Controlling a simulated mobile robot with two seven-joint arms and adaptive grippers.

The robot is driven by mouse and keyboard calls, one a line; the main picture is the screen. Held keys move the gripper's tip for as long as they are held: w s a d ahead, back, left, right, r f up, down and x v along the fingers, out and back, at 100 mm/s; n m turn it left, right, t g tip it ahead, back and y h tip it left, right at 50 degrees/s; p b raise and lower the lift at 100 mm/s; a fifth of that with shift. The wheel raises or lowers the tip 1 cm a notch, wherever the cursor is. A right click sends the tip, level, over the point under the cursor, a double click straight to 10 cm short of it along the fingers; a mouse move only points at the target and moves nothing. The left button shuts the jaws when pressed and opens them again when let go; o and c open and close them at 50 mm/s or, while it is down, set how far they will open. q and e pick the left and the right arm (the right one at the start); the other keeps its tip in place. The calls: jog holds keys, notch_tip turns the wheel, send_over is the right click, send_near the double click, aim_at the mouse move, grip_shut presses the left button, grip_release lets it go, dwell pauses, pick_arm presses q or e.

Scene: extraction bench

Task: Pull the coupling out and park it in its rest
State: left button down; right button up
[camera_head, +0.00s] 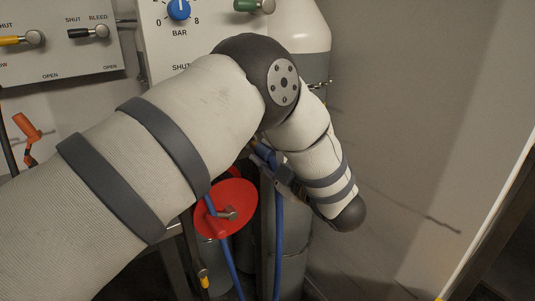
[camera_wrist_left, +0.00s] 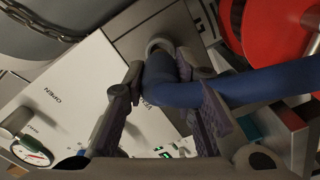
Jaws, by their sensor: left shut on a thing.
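In the left wrist view, my left gripper (camera_wrist_left: 160,82) is shut around the blue coupling (camera_wrist_left: 162,88), with a finger on each side. A thick blue hose (camera_wrist_left: 265,86) bends away from it to the right. A grey round collar (camera_wrist_left: 160,46) lies right at the coupling's far end; I cannot tell whether the coupling is seated in it. In the head view, my left arm hides most of this area. A blue piece (camera_head: 265,153) shows beside the dark gripper parts (camera_head: 290,180), below my elbow. No rest can be made out for certain. My right gripper is not in view.
A red disc (camera_head: 240,193) and hanging blue hoses (camera_head: 278,245) are below my arm. A panel with a blue BAR knob (camera_head: 178,9) and a grey gas cylinder (camera_head: 300,30) stand behind. An orange handle (camera_head: 27,127) is at left. The wall at right is clear.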

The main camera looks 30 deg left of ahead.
aim_at(260, 148)
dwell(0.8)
pick_arm(q)
jog(key=shift+x, duration=1.55)
jog(key=c, duration=1.2)
grip_release()
jog(key=shift+c, duration=0.2)
jog(key=v, duration=1.2)
